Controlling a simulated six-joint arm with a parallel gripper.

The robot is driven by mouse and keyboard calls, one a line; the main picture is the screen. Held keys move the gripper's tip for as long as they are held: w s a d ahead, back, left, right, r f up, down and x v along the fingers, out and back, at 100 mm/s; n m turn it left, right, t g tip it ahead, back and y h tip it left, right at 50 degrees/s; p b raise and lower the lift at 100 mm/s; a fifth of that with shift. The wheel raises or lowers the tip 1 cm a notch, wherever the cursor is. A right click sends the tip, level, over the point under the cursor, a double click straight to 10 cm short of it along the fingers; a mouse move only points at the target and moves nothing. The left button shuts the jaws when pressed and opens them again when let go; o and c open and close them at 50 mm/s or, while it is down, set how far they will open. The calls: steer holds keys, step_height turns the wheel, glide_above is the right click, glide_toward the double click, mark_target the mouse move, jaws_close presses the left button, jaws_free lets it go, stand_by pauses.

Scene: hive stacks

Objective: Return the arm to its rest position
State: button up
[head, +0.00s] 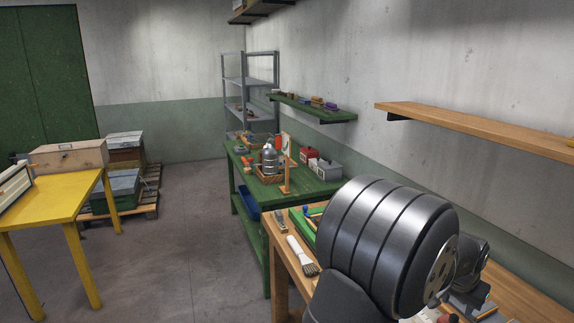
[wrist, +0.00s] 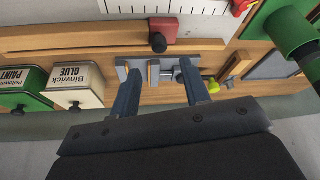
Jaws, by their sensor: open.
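My gripper (wrist: 157,78) is open in the wrist view, its two blue-grey fingers spread apart with nothing held between them. Beyond the fingertips is a small grey vise-like piece (wrist: 170,73) with wooden strips; it appears apart from the fingers, though the gap is hard to judge. In the head view my arm's large dark ribbed link fills the lower right, over the wooden bench (head: 282,262). The fingers cannot be made out in that view.
A white glue tin (wrist: 77,84), a green paint tin (wrist: 22,88) and a red block with a dark knob (wrist: 163,32) are near the gripper. A brush (head: 303,256) lies on the bench. A wooden shelf (head: 470,122) juts from the right wall. Floor at left centre is clear.

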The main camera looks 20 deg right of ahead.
steer(key=x, duration=0.6)
steer(key=shift+d+f, duration=0.1)
steer(key=shift+f, duration=0.15)
steer(key=shift+o, duration=0.4)
steer(key=o, duration=0.3)
steer(key=shift+r, duration=0.15)
steer(key=o, duration=0.8)
steer(key=r, duration=0.2)
steer(key=a+r, duration=0.1)
steer(key=shift+s+m, duration=0.3)
steer(key=shift+o, duration=0.4)
steer(key=s+a+r+m, duration=0.1)
steer(key=a+r, duration=0.1)
steer(key=r, duration=0.3)
steer(key=s+a+r+m+t, duration=0.1)
steer(key=a+r, duration=0.2)
steer(key=r, duration=0.3)
steer(key=shift+a+m, duration=0.2)
steer(key=shift+m, duration=0.1)
glide_toward(455, 316)
steer(key=shift+w+f, duration=0.25)
steer(key=shift+f, duration=0.3)
steer(key=shift+w+f, duration=0.2)
steer(key=shift+f, duration=0.35)
steer(key=v, duration=1)
steer(key=shift+d, duration=0.2)
steer(key=shift+r, duration=0.1)
